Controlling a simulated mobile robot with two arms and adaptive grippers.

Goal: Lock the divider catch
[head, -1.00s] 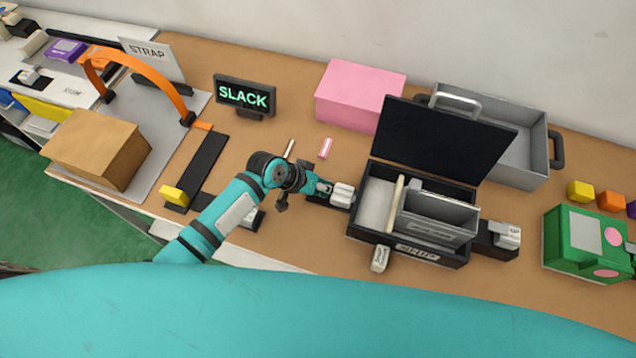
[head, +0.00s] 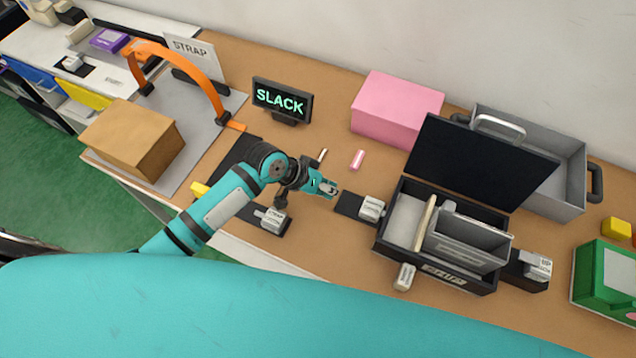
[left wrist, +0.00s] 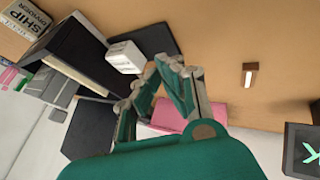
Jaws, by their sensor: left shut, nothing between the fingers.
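The black box (head: 384,247) stands open on the table, with a tan divider (head: 426,222) and a grey bin (head: 465,245) inside. My right gripper is out of view.
A third lever (head: 537,265) is at the box's right, and another (head: 270,218) below my left arm. A pink box (head: 397,108), a grey tray (head: 570,165) and the SLACK display (head: 282,98) stand behind. A small pink piece (head: 357,160) lies nearby.

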